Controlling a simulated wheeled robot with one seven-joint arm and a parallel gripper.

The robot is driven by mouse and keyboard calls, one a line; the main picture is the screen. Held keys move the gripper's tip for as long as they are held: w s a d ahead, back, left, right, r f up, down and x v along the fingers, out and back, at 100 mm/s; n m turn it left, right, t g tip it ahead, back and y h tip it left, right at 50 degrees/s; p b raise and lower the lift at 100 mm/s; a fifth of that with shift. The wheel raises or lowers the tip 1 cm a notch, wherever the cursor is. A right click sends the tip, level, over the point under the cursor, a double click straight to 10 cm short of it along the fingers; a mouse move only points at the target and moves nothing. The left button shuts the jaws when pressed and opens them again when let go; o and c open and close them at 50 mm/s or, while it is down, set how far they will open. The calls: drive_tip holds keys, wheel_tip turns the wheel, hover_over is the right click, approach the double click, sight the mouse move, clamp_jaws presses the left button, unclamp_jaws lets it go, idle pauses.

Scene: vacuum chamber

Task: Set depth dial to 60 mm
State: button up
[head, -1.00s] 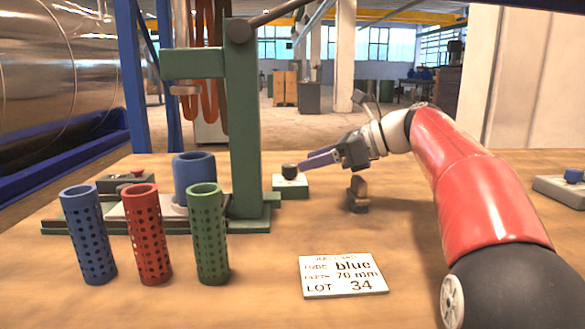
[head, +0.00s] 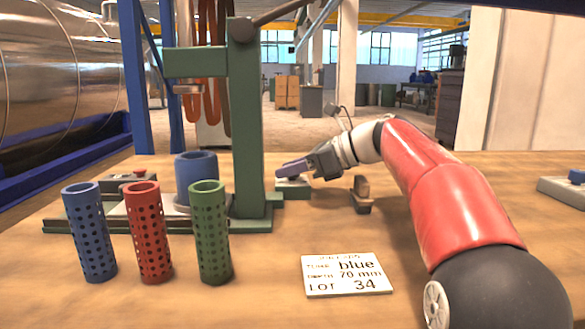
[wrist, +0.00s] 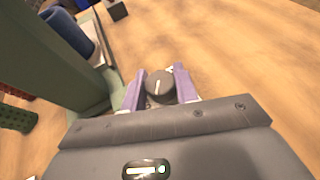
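The depth dial is a dark round knob (wrist: 160,86) with a pale pointer line, between my gripper's fingers in the wrist view. The purple fingers (wrist: 160,88) stand apart, one on each side of the knob. I cannot tell whether they touch it. The pointer leans slightly right of straight up in the wrist view. The scale marks are too small to read. A white card (head: 346,274) reads blue, 70 mm, LOT 34.
The green press (head: 245,120) stands just left of the dial, with a blue cylinder (head: 196,178) at its base. Blue (head: 90,235), red (head: 149,235) and green (head: 210,235) perforated tubes stand in front.

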drive_tip(key=shift+c, duration=0.8)
drive_tip(key=p, duration=0.2)
drive_tip(key=shift+r+n+g+p, duration=0.25)
drive_tip(key=shift+n+g+p, duration=0.05)
drive_tip(key=shift+n+g, duration=0.1)
drive_tip(key=shift+f+n+g+y+p, duration=0.1)
drive_tip(key=shift+n+g+y+p, duration=0.2)
drive_tip(key=shift+g+p, duration=0.3)
drive_tip(key=shift+f, duration=0.1)
drive_tip(key=o, duration=1)
drive_tip(key=shift+d, duration=0.1)
